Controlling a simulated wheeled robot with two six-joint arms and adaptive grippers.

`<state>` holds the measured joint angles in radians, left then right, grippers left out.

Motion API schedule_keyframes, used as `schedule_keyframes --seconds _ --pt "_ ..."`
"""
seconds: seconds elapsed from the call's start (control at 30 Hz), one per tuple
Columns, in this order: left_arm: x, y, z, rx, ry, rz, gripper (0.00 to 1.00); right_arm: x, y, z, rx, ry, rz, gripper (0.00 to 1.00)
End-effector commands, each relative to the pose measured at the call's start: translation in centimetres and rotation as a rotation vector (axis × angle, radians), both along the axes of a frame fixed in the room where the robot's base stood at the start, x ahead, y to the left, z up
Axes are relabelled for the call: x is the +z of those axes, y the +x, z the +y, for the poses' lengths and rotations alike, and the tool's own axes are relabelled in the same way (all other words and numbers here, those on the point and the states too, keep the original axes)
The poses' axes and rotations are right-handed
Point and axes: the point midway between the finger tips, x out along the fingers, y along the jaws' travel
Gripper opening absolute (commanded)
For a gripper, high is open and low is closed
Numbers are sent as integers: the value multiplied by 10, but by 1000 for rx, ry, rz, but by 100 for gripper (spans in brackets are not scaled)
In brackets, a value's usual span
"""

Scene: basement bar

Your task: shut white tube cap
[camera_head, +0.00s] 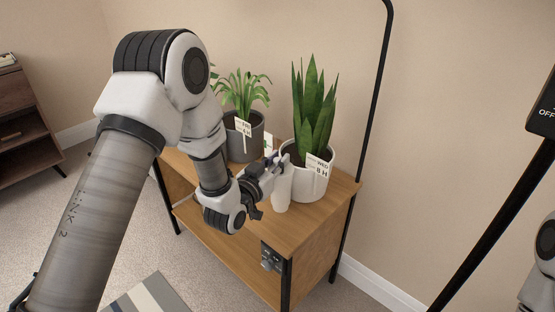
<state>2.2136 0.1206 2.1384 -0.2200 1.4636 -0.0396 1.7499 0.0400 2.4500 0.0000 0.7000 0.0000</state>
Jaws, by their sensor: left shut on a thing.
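A white tube (281,195) stands upright on the wooden table, close in front of the white plant pot. My left gripper (279,174) comes in from the left and is shut on the tube near its upper part. The fingers cover some of the tube, and its cap is too small and hidden to make out, so I cannot tell how the cap sits. My right gripper is out of view; only part of my right arm shows at the right edge.
On the wooden table (312,222) stand a white pot (305,184) with a tall snake plant and a grey pot (247,148) with a leafy plant, both tagged. A black pole rises behind the table's right side. A dark wooden shelf (22,115) stands far left.

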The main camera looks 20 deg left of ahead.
Motion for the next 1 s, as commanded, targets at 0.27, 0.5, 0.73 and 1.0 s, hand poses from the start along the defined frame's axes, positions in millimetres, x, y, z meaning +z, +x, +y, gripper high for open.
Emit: schedule_keyframes --seconds 0.27,0.5,0.73,1.0 --pt "-1 0 0 0 -1 2 28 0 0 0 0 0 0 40" --pt "-1 0 0 0 0 2 47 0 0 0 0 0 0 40" --pt "-1 -9 2 1 0 4 47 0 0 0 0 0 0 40" --pt "0 -71 10 2 -4 8 47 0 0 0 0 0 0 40"
